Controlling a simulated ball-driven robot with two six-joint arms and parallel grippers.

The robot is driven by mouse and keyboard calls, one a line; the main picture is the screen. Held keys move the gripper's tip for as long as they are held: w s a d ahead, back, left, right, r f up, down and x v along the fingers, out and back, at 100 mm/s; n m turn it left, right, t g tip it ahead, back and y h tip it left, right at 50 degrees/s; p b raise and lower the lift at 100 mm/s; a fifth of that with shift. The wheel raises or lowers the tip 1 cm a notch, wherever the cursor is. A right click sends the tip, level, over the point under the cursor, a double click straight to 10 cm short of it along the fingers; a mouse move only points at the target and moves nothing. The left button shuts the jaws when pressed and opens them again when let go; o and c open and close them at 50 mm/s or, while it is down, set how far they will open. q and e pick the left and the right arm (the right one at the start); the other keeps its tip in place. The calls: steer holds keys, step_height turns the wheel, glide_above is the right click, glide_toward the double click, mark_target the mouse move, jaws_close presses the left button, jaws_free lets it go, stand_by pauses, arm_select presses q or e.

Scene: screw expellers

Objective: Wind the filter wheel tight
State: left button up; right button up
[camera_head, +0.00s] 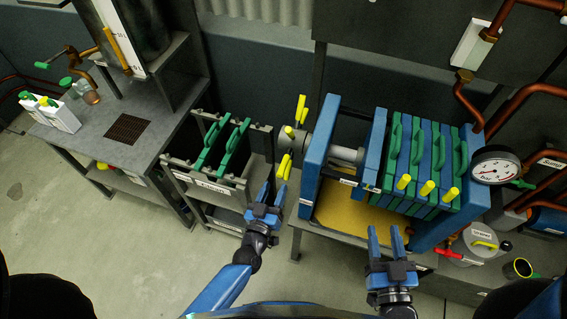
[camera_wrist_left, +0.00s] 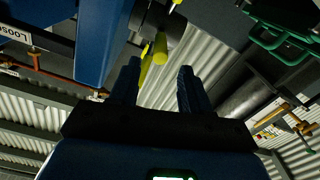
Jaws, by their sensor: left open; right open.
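The filter wheel (camera_head: 298,141) is a grey hub with several yellow handles, on the left end of the blue and green filter press (camera_head: 420,165). My left gripper (camera_head: 272,190) is open and empty, just below and left of the wheel's lower yellow handles (camera_head: 284,166). In the left wrist view a yellow handle (camera_wrist_left: 160,47) shows beyond and between the open fingers (camera_wrist_left: 158,67); I see no grip on it. My right gripper (camera_head: 384,236) is open and empty, in front of the press's lower edge. The wheel's far side is partly hidden.
A rack with green-handled plates (camera_head: 222,145) stands left of the wheel. A pressure gauge (camera_head: 496,166) and copper pipes (camera_head: 520,97) are at the right. A grey table (camera_head: 100,120) is at the far left. The floor (camera_head: 130,240) in front is clear.

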mark_target(287, 156)
arm_select(q)
steer(key=x, duration=0.9)
steer(key=shift+w+d, duration=0.15)
steer(key=shift+w, duration=0.25)
steer(key=shift+c, duration=0.3)
jaws_close()
